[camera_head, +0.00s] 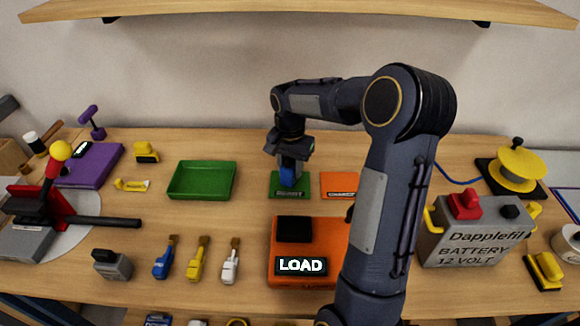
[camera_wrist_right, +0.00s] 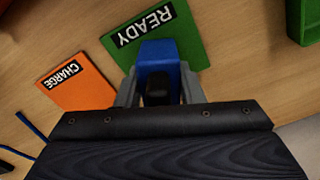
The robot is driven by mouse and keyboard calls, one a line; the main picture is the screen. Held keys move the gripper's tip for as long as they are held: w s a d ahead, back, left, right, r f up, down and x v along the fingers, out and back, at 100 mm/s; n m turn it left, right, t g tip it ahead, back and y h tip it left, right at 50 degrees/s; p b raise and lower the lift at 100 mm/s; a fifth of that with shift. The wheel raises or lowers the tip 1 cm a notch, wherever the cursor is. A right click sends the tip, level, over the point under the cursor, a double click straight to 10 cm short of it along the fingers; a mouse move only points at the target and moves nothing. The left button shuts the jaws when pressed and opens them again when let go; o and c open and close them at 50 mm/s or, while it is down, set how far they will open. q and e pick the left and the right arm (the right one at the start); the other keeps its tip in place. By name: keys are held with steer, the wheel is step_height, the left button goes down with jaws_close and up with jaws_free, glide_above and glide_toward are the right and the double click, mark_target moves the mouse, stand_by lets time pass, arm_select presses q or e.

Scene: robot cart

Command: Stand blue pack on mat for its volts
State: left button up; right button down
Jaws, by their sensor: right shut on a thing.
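The blue pack (camera_head: 290,176) is held upright in my right gripper (camera_head: 289,158), over the green mat marked READY (camera_head: 276,192). In the right wrist view the blue pack (camera_wrist_right: 160,52) sits between the two grey fingers, with the green mat (camera_wrist_right: 184,38) behind it. I cannot tell whether the pack's lower end touches the mat. The orange mat marked CHARGE (camera_head: 340,184) lies just right of the green one, and also shows in the right wrist view (camera_wrist_right: 78,88). An orange tester (camera_head: 281,262) displays LOAD. My left gripper is not in view.
A green tray (camera_head: 202,180) stands left of the mats. Several small tools, including a yellow one (camera_head: 197,262), lie in front of it. A grey battery (camera_head: 460,245) stands at right. My right arm hides part of the table beside the tester.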

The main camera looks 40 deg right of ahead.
steer(key=shift+f, duration=0.15)
steer(key=shift+f, duration=0.15)
steer(key=c, duration=1)
jaws_free()
steer(key=shift+o, duration=0.2)
